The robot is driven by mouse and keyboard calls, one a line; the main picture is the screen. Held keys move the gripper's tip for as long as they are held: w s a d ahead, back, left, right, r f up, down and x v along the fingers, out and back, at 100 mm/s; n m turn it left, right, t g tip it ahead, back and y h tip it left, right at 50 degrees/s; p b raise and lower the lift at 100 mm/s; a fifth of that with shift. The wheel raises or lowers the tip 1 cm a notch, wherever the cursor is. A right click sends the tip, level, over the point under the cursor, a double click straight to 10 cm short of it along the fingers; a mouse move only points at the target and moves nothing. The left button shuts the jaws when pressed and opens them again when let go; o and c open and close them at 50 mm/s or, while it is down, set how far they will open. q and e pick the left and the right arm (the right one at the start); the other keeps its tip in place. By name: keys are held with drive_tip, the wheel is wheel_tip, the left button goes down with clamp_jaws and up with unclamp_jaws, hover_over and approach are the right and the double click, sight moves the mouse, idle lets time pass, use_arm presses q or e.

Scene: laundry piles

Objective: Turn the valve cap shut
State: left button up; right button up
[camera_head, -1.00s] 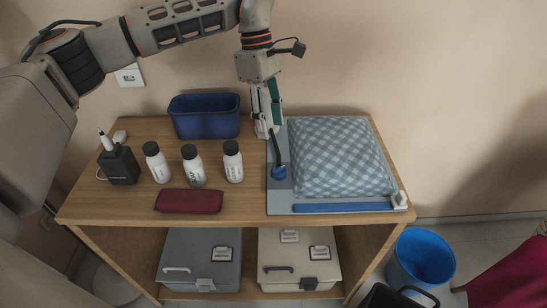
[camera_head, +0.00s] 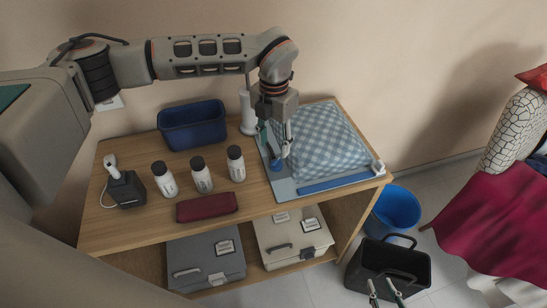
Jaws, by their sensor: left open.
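How far the cap is turned does not show. My right gripper (camera_head: 381,284) shows only its fingertips at the bottom edge, apart and empty, in front of the black basket.
A blue bin (camera_head: 193,127), several white bottles (camera_head: 201,176), a dark red pouch (camera_head: 207,207) and a black device (camera_head: 127,190) share the tabletop. A pale cylinder (camera_head: 247,112) stands behind my left gripper. A blue bucket (camera_head: 393,210) and black basket (camera_head: 375,270) stand right of the table.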

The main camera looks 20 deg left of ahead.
sight(274, 163)
use_arm(q)
drive_tip(key=shift+f+p, duration=0.3)
drive_tip(key=shift+f, duration=3.65)
drive_tip(key=c, duration=1.1)
